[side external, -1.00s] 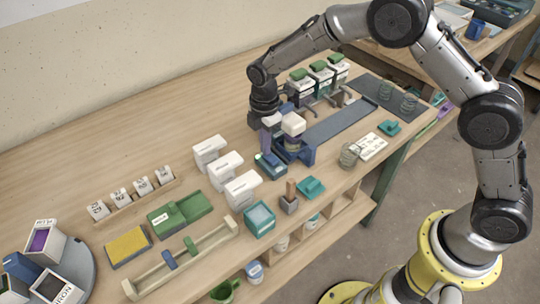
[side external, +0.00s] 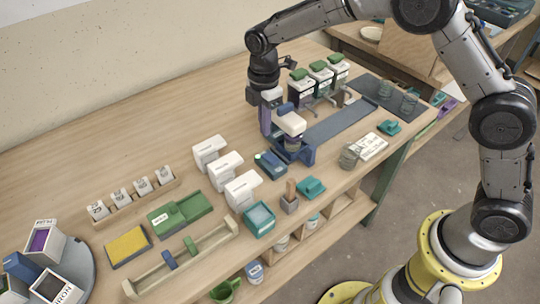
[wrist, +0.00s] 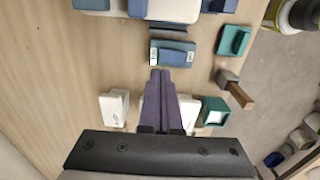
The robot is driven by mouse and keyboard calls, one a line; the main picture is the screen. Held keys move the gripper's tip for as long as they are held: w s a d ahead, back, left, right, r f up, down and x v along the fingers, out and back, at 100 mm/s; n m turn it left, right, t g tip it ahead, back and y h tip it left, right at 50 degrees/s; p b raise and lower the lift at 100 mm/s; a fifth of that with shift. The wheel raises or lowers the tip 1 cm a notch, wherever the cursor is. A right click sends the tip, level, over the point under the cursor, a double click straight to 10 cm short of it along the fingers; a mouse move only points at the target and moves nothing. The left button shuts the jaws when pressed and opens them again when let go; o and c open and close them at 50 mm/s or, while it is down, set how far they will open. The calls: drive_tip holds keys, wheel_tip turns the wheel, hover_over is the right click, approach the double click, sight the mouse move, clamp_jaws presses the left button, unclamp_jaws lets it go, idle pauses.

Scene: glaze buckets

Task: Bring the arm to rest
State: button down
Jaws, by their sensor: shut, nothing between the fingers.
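My gripper (wrist: 161,74) shows in the wrist view as two long purple fingers pressed together, with nothing between them. In the side view my gripper (side external: 265,126) points down over the bench, just left of a blue stand with a white head (side external: 290,123). The stand partly hides the fingers there, so I cannot tell the exact gap to it. In the wrist view a blue box with a label (wrist: 172,53) lies beyond the fingertips.
White containers (side external: 225,170) stand in a row on the bench, near a teal open box (side external: 260,219). Green-lidded containers (side external: 320,72) stand behind the stand. The bench's back left is clear.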

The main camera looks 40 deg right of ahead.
drive_tip(key=shift+d, duration=0.1)
drive_tip(key=s+d+r+m+t, duration=0.15)
drive_tip(key=d+r, duration=0.25)
drive_tip(key=r, duration=0.8)
drive_tip(key=s+d+r+m+t, duration=0.3)
drive_tip(key=s+d+r, duration=0.3)
drive_tip(key=s+r, duration=0.4)
drive_tip(key=s+d+m+t, duration=0.25)
drive_tip(key=s+m, duration=0.35)
drive_tip(key=s, duration=0.8)
drive_tip(key=s+f+m+g, duration=0.1)
drive_tip(key=s+f+m, duration=0.5)
drive_tip(key=f+m, duration=0.1)
drive_tip(key=shift+d, duration=0.4)
